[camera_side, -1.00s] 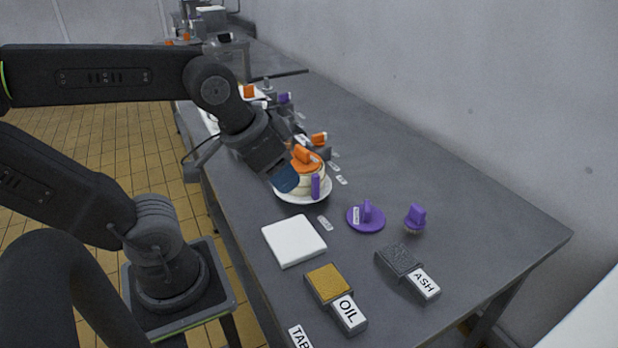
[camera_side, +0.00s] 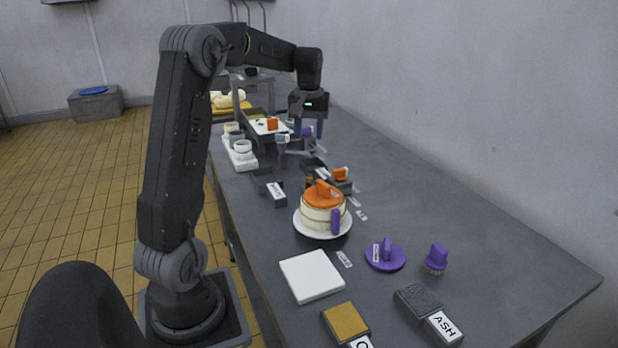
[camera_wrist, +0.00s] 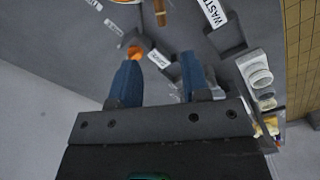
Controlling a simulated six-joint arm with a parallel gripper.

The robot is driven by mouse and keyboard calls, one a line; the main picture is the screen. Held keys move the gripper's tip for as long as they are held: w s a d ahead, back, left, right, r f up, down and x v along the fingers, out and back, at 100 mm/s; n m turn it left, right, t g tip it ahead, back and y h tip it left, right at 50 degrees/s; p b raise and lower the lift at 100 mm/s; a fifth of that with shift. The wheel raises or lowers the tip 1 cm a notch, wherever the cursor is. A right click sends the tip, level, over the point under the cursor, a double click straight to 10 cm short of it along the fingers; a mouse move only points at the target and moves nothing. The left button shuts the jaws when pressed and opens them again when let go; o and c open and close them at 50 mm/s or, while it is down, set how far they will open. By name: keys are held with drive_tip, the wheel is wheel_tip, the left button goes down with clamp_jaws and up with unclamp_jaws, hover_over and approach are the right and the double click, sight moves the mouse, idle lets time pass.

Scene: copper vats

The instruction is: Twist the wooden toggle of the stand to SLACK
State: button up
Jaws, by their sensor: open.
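My gripper (camera_side: 308,128) is at the far part of the bench in the side view, pointing down above it. Its blue fingers are apart, with nothing held between them; the wrist view also shows the open gripper (camera_wrist: 161,72). A small brown wooden piece (camera_wrist: 160,12) shows at the top edge of the wrist view, beyond the fingertips and cut off by the frame. It looks like the toggle, but its stand and any SLACK marking are not readable. In the side view a small brown piece (camera_side: 309,183) shows behind the pot, partly hidden.
A cream pot with an orange lid (camera_side: 323,192) stands on a white saucer (camera_side: 302,224). A tray labelled WASTE (camera_wrist: 228,38) and white cups (camera_wrist: 258,76) are near the fingers. Purple pieces (camera_side: 385,258), a white slab (camera_side: 312,277) and an ASH block (camera_side: 420,302) lie nearer.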

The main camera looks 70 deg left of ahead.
sight(309, 178)
wheel_tip(309, 178, down, 14)
drive_tip(key=shift+r, duration=0.1)
idle(0.5)
clamp_jaws()
